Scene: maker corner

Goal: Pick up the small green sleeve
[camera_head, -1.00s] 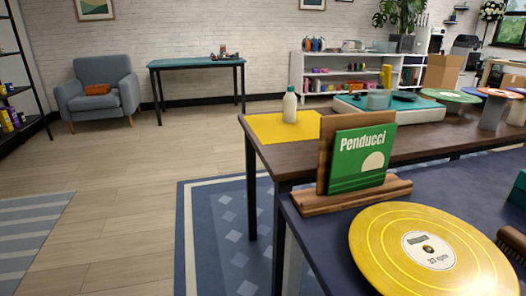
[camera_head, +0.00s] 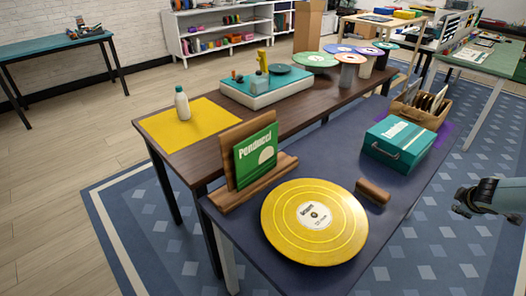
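The small green sleeve (camera_head: 256,154), lettered "Penducci" with a pale half disc, stands leaning back on a wooden stand (camera_head: 234,194) near the left end of the dark blue table. My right gripper (camera_head: 460,203) is at the right edge of the view, beyond the table's right side and far from the sleeve. Its dark fingers look apart, with nothing between them. My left gripper is not in view.
A yellow record (camera_head: 314,222) lies in front of the stand, with a wooden brush (camera_head: 372,191) beside it. A teal case (camera_head: 398,146) and a basket of sleeves (camera_head: 421,116) stand farther right. Behind is a brown table (camera_head: 203,150) with a bottle (camera_head: 182,103) and a turntable (camera_head: 264,92).

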